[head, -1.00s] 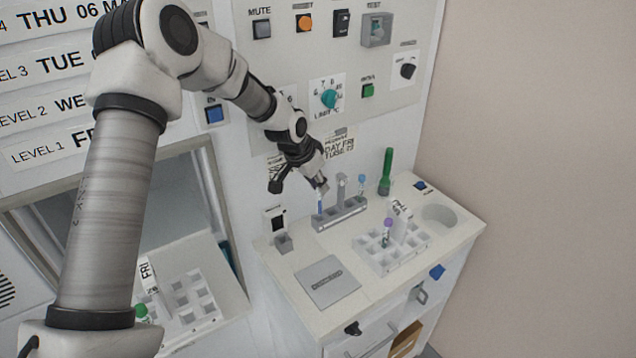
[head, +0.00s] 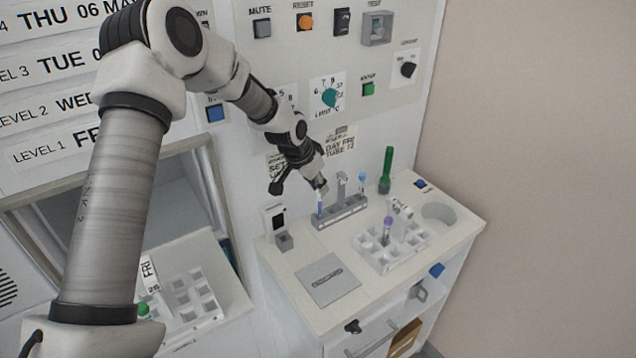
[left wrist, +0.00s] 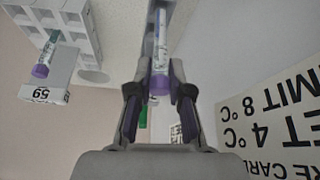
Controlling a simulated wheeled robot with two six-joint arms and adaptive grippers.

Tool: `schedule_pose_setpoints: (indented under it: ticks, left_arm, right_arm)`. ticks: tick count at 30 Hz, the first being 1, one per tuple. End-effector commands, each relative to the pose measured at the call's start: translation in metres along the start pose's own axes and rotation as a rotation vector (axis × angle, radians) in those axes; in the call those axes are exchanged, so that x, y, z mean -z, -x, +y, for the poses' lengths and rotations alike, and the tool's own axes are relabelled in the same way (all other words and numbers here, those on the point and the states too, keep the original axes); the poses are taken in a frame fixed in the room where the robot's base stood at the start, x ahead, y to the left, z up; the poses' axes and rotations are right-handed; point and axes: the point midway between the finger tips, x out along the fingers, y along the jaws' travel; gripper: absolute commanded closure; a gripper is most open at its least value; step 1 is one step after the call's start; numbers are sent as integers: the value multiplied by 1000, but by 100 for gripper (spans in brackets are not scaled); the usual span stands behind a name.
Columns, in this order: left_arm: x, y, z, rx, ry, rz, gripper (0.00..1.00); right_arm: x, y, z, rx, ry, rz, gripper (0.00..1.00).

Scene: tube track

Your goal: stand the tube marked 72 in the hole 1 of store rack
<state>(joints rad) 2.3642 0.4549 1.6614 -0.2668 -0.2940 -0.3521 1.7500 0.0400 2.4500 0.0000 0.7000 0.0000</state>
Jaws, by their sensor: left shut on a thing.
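My left gripper (head: 320,187) is at the left end of a small grey rack (head: 342,217) on the counter. In the left wrist view, the gripper (left wrist: 160,95) is shut on a tube with a purple cap (left wrist: 160,84). The body of this held tube (head: 319,206) points down at the rack's left end; I cannot tell how deep it sits. I cannot read its number. A blue-capped tube (head: 362,182) stands at the grey rack's right end. A white rack (head: 385,258) on the counter holds a purple-capped tube (head: 388,226). My right gripper is not in view.
A wall label (head: 340,143) reads DAY FRI TUBE 72. Another white rack (head: 190,300) stands in the hatch at left, with a FRI flag and a green-capped tube (head: 143,309). A green upright object (head: 386,172) stands behind. A grey plate (head: 328,280) lies at the counter front.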

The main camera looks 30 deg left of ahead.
Motion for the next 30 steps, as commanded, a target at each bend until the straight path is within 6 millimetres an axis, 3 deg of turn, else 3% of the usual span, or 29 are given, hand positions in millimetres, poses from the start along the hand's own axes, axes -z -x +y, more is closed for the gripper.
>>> schedule_pose_setpoints:
  ticks: [30]
  left_arm:
    - [-6, -12, 0, 0, 0, 0, 100]
  right_arm:
    - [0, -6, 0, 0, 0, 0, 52]
